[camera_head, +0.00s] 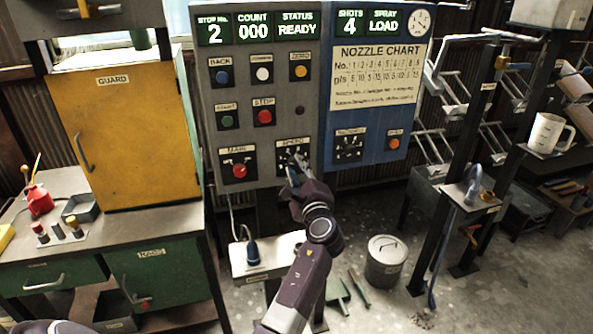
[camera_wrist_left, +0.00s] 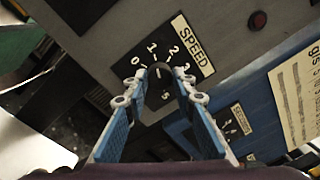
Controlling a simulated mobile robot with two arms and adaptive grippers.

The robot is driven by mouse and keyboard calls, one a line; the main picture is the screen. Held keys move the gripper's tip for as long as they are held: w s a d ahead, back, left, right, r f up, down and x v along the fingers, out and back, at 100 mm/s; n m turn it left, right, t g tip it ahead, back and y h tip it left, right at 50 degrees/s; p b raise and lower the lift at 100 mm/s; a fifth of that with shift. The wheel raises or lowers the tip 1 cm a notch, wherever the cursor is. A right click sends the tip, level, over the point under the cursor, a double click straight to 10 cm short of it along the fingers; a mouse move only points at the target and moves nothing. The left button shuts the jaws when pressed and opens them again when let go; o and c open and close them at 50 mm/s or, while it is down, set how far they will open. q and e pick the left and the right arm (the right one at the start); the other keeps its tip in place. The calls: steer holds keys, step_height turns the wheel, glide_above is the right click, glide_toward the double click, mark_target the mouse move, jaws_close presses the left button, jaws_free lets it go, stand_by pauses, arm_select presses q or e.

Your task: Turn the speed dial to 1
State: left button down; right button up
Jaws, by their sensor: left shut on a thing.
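The speed dial's black plate (camera_head: 293,148) is on the grey control panel, low and near the seam with the blue panel. In the left wrist view, the plate (camera_wrist_left: 201,60) reads SPEED, with the numbers 0, 1, 2, 3 and 5 legible around the dark knob (camera_wrist_left: 161,76). My left gripper (camera_head: 296,172) reaches up to the dial in the head view. In the wrist view, its blue-padded fingers (camera_wrist_left: 163,84) are shut on the knob, one on each side. The fingers partly cover the knob, and I cannot tell surely which number it points to. My right gripper is out of view.
A red button (camera_head: 239,170) is left of the dial, and a red STOP button (camera_head: 264,117) is above it. The seconds dial (camera_head: 349,145) sits to the right on the blue panel. A yellow guard cabinet (camera_head: 135,135) stands at left.

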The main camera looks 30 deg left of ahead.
arm_select(q)
steer(key=c, duration=1.6)
jaws_free()
steer(key=v, duration=0.7)
steer(key=shift+s+d, duration=0.15)
steer(key=shift+d, duration=0.05)
steer(key=shift+f, duration=0.1)
